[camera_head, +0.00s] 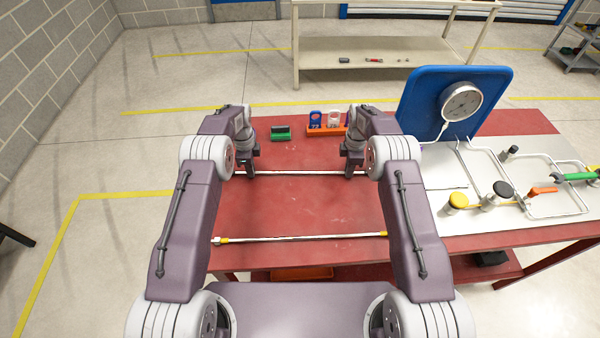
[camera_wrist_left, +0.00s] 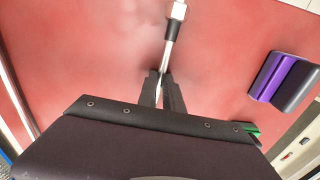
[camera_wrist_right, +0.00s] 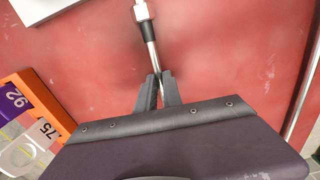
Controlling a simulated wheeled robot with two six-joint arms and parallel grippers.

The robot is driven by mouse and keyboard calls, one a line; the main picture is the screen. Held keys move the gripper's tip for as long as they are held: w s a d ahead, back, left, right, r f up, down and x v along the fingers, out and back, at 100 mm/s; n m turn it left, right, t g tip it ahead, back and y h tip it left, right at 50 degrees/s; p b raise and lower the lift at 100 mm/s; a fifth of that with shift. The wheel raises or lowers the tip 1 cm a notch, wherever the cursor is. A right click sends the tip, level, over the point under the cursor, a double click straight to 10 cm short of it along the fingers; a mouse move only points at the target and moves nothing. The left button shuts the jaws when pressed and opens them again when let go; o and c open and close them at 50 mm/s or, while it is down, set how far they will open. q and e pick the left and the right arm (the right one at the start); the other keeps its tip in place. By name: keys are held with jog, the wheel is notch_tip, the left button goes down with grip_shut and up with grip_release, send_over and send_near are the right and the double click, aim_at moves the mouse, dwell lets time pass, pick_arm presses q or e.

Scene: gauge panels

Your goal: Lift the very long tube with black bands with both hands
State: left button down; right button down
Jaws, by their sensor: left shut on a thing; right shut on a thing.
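The very long tube with black bands (camera_head: 300,173) spans between my grippers across the red table. Its thin metal rod, a black band and a pale end piece show in the left wrist view (camera_wrist_left: 170,45) and the right wrist view (camera_wrist_right: 150,45). My left gripper (camera_head: 250,172) is shut on the tube near its left end; its fingers also show in the left wrist view (camera_wrist_left: 160,85). My right gripper (camera_head: 355,172) is shut on it near its right end; its fingers also show in the right wrist view (camera_wrist_right: 157,85). I cannot tell whether the tube is clear of the table.
A similar tube with yellow bands (camera_head: 300,238) lies nearer on the red table (camera_head: 310,210). Behind stand a green block (camera_head: 281,133) and an orange holder (camera_head: 325,131). To the right are a blue gauge panel (camera_head: 420,100), pipes and valves.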

dwell(0.4)
